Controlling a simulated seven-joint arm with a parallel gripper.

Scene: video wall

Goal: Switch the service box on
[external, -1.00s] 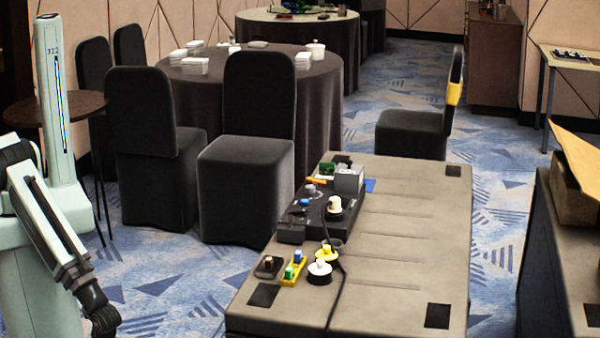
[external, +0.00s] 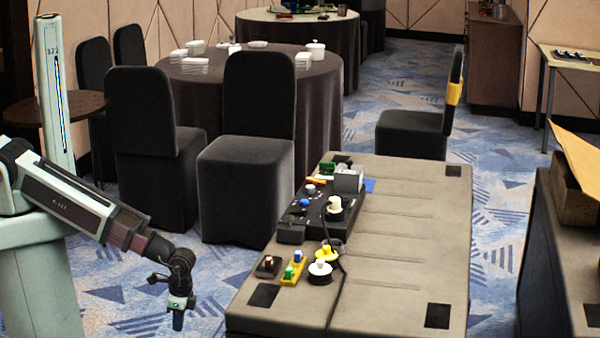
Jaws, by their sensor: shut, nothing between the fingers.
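My gripper (external: 178,320) is small in the external view, pointing down over the carpet left of the grey padded table. It is shut and empty, well apart from everything on the table. A row of small devices lines the table's left side. I cannot tell for sure which one is the service box. A long black panel (external: 313,213) carries coloured knobs, with a grey box (external: 348,180) at its far end. A small dark box (external: 291,232) sits at its near left. No switch position can be read at this size.
Near the table's (external: 400,245) front left are a yellow strip (external: 292,270) with coloured blocks, a dark pad (external: 268,266) and a white round knob (external: 320,269). A black cable runs beside them. The table's right half is mostly clear. Black chairs (external: 246,180) stand behind.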

